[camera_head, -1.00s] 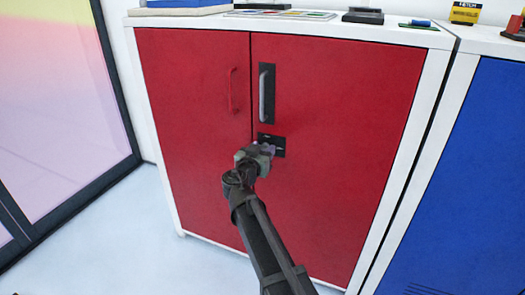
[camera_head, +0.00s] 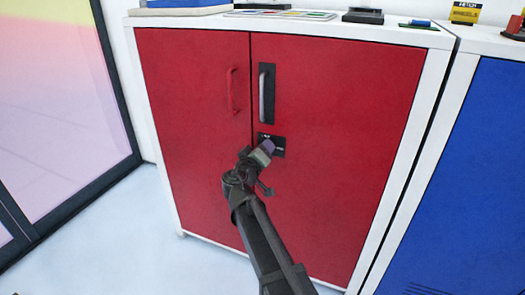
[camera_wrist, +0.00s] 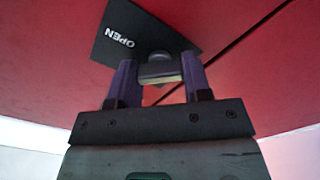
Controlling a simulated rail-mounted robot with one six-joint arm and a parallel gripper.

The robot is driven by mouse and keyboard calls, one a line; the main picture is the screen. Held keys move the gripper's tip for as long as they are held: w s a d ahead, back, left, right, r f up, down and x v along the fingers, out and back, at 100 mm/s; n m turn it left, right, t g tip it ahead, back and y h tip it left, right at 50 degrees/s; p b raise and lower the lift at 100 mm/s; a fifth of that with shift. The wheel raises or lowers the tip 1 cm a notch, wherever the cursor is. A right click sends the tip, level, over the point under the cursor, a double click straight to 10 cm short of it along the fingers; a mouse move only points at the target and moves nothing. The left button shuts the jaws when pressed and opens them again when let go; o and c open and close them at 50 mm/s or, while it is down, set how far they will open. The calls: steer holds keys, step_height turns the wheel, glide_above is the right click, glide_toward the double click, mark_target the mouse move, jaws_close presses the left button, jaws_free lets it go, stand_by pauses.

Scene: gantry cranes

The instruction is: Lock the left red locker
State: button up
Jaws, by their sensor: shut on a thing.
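The red locker (camera_head: 330,210) has two closed doors in a white frame. Its right door carries a black plate with a grey handle (camera_head: 263,95) and, below it, a small black lock plate (camera_head: 279,148). My gripper (camera_head: 268,147) is at this lock plate. The gripper looks turned in the head view. The knob is hidden there by the gripper.
A blue locker (camera_head: 465,180) stands close on the right. A red handle (camera_head: 231,90) sticks out of the left door. Small items, including a yellow block (camera_head: 465,12), lie on top. The floor (camera_head: 130,240) at lower left is clear.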

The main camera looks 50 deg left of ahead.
steer(key=n, duration=0.8)
steer(key=shift+n, duration=0.4)
steer(key=o, duration=0.9)
steer(key=v, duration=1)
steer(key=shift+s+d, duration=0.1)
steer(key=shift+s, duration=0.3)
